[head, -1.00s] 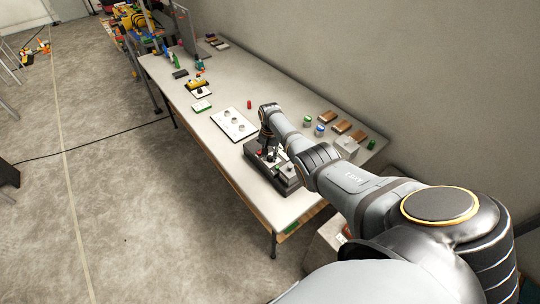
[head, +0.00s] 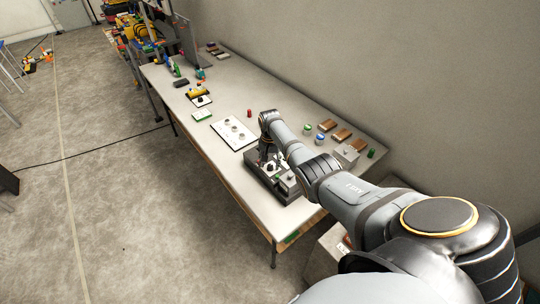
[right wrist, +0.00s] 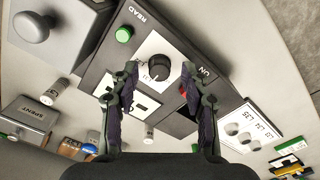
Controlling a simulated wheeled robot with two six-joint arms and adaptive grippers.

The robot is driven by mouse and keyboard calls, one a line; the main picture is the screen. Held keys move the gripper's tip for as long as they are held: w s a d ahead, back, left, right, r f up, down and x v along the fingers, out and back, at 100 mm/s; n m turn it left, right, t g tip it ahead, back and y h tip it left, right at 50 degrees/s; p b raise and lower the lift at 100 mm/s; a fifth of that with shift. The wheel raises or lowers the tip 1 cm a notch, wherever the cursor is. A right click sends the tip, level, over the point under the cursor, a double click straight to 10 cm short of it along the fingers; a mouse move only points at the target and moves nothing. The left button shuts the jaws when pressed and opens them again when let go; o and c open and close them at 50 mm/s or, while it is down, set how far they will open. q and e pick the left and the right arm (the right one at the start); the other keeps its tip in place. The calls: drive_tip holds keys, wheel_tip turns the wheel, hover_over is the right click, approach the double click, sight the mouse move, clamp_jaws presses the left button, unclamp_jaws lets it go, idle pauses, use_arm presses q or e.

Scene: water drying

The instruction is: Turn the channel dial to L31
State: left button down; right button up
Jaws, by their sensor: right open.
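A black round dial (right wrist: 159,67) with a light pointer mark sits on a white plate on the dark device (head: 262,184). The channel the dial points to is not readable. My left gripper is not in view.
The device carries a green button (right wrist: 124,34) and a red switch (right wrist: 183,90). A white plate with round samples (head: 234,133) lies beside it. A grey block (head: 346,155), brown blocks (head: 341,135) and small jars (head: 307,129) stand to the right. A wall runs behind the table.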

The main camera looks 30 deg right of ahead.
sight(270, 165)
wheel_tip(270, 165, up, 11)
idle(0.7)
